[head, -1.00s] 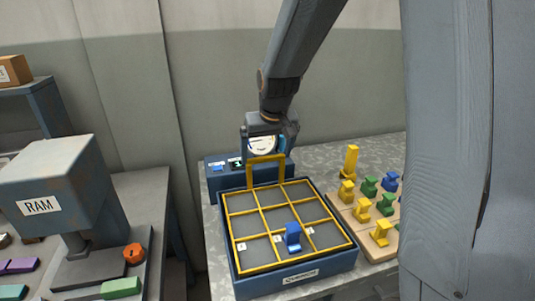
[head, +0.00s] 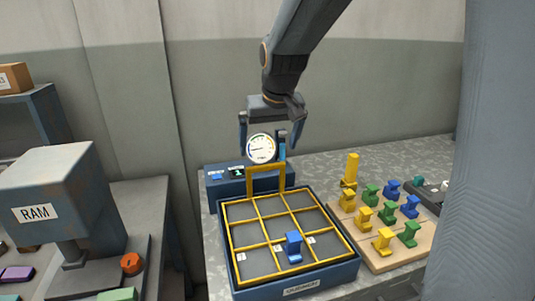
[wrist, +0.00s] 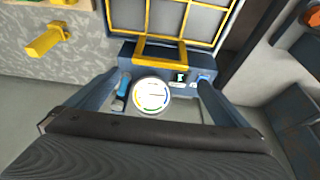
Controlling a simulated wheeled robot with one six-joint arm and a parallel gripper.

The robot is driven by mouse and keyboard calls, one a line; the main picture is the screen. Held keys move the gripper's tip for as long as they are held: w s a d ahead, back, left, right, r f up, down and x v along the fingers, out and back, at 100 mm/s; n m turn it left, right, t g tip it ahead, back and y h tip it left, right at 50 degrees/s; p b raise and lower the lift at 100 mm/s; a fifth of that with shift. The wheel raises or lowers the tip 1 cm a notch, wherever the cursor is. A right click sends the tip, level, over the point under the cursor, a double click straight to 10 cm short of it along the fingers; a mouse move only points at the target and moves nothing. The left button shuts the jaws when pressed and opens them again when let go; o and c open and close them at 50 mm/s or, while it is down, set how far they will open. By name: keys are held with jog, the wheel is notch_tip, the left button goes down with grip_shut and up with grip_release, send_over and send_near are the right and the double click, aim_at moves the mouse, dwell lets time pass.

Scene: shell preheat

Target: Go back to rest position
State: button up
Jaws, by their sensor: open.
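My gripper (head: 270,138) is open and empty in the head view, above the back of the blue preheat box (head: 241,184). Its two fingers also show in the wrist view (wrist: 160,90), spread on either side of a round white gauge (wrist: 151,95). The gauge shows in the head view too (head: 261,148), apparently behind the fingers. Whether the fingers touch anything is hard to tell. A yellow frame handle (head: 266,168) stands at the back of the box's yellow grid (head: 262,214). A blue piece (head: 293,247) sits in a front cell of the grid.
A wooden board (head: 391,262) with several yellow, green and blue pieces lies right of the box. A tall yellow piece (head: 350,169) stands behind it. A dark tray (head: 428,194) is farther right. The RAM press (head: 62,195) stands on the left bench. A wall is close behind.

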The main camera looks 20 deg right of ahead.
aim_at(297, 239)
jog(key=shift+s+r, duration=0.2)
jog(key=shift+r, duration=0.35)
jog(key=s+f+g, duration=0.1)
jog(key=s+f, duration=0.4)
jog(key=s, duration=0.2)
jog(key=s+f+g, duration=0.1)
jog(key=s+f, duration=0.4)
jog(key=s, duration=0.1)
jog(key=s+f+g, duration=0.2)
jog(key=s+f, duration=0.4)
jog(key=s, duration=0.1)
jog(key=shift+s+d, duration=0.15)
jog(key=shift+s, duration=0.2)
